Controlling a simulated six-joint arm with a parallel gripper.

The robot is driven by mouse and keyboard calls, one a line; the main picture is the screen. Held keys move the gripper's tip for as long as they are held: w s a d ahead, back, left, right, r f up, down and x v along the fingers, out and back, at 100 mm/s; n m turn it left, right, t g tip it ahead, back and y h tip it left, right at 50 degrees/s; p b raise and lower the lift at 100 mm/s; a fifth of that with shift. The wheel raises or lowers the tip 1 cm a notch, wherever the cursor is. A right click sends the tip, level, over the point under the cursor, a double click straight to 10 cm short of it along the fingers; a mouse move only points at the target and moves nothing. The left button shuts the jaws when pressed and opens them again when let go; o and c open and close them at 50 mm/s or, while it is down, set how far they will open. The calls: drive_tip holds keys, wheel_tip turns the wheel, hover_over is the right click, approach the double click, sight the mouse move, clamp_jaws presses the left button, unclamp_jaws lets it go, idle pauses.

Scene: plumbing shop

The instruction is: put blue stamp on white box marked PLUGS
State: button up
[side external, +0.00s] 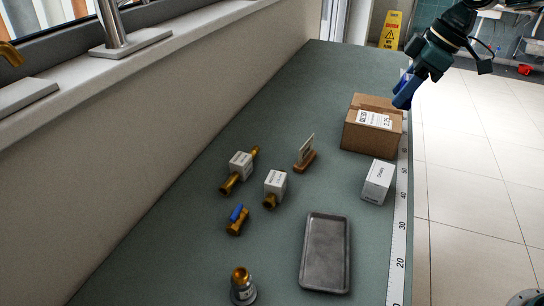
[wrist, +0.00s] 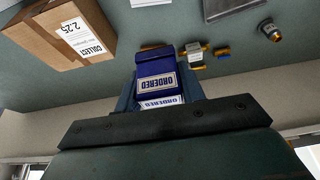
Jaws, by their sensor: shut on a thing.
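My gripper (side external: 407,80) is shut on a blue stamp (side external: 403,95) and holds it in the air beside the brown carton, near the bench's right edge. In the wrist view the stamp (wrist: 157,85) sits between the fingers, with ORDERED readable on it. A small white box (side external: 378,182) stands on the bench in front of the carton, close to the measuring strip. It has print on it too small to read, so I cannot confirm PLUGS. It is apart from the stamp.
A brown carton (side external: 365,134) with a label stands behind the white box. A grey tray (side external: 306,253), a blue-handled valve (side external: 237,221), labelled brass fittings (side external: 240,166), a wooden card holder (side external: 305,160) and another brass fitting (side external: 242,287) are on the bench.

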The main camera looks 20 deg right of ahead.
hover_over(372, 170)
drive_tip(key=s+d, duration=0.1)
wheel_tip(372, 170, down, 14)
drive_tip(key=shift+r, duration=0.1)
drive_tip(key=shift+f, duration=2.2)
drive_tip(key=shift+f, duration=0.1)
drive_tip(key=o, duration=1)
drive_tip(key=shift+c, duration=0.2)
drive_tip(key=v, duration=1.2)
